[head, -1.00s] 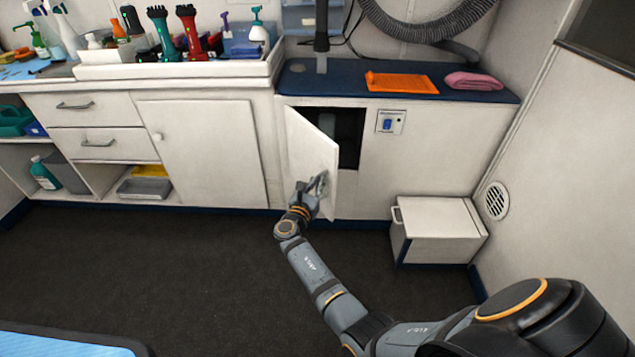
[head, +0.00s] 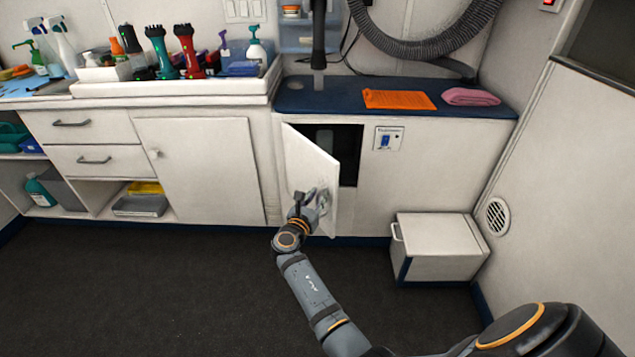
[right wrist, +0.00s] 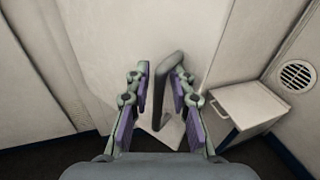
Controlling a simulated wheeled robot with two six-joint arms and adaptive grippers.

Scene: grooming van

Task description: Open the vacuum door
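The vacuum door (head: 309,172) is a white panel on the low cabinet under the blue counter. It stands partly open, swung outward from its left edge, with a dark compartment (head: 350,155) showing behind it. My right gripper (head: 312,200) is at the door's outer face, near its free edge. In the right wrist view, the door's grey bar handle (right wrist: 170,80) lies between the two purple-padded fingers of my right gripper (right wrist: 162,100). The fingers are apart, with a gap beside the handle; whether one finger touches it is unclear. My left gripper is not in view.
A white step box (head: 438,247) stands on the floor right of the door, beside the wall vent (head: 497,216). An orange mat (head: 398,100) and pink towel (head: 471,97) lie on the counter (head: 340,97). The dark floor (head: 160,290) left of my arm is clear.

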